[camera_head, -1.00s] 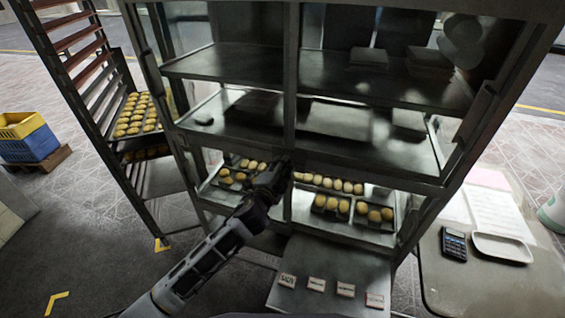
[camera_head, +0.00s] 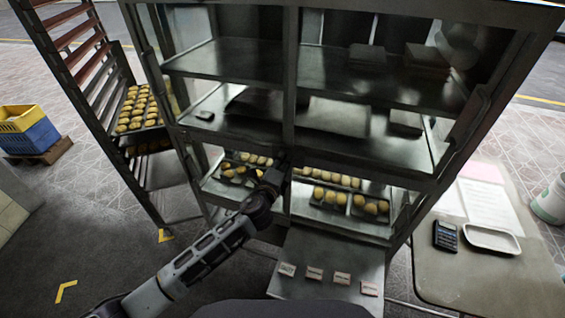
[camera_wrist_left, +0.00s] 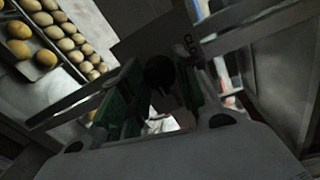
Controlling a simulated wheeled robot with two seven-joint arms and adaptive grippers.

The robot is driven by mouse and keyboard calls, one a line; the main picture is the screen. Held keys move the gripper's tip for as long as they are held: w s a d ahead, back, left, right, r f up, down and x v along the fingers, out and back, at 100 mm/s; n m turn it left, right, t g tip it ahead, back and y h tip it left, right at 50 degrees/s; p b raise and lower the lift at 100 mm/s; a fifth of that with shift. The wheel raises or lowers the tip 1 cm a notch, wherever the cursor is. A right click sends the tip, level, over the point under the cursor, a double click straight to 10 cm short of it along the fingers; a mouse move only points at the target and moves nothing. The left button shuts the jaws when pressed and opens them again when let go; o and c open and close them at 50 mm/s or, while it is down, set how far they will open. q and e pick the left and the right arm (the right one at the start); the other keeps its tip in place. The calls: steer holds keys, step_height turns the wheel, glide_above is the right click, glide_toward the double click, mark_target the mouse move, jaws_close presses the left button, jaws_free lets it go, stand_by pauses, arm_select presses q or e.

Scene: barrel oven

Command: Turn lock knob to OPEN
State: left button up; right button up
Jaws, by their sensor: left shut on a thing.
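The lock knob (camera_wrist_left: 160,74) is a small dark round piece between my left gripper's fingers in the left wrist view. A dark plate behind it carries partly hidden lettering that seems to begin "CLO". My left gripper (camera_wrist_left: 158,100) is shut on the knob, one finger on each side. In the head view my left gripper (camera_head: 279,165) is at the middle post of the glass-fronted cabinet (camera_head: 291,70), at the height of the lower shelf. The knob is hidden there by the gripper, and I cannot read which way it points. My right gripper is not in view.
Trays of round buns (camera_head: 331,178) sit on the cabinet's lower shelf, beside my left gripper. A tall rack (camera_head: 85,75) stands at the left. A low panel with several labels (camera_head: 325,255) juts out below. A table with a calculator (camera_head: 445,236) is at the right.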

arm_select(q)
steer(key=o, duration=1)
steer(key=shift+v, duration=5.95)
steer(key=shift+n, duration=0.3)
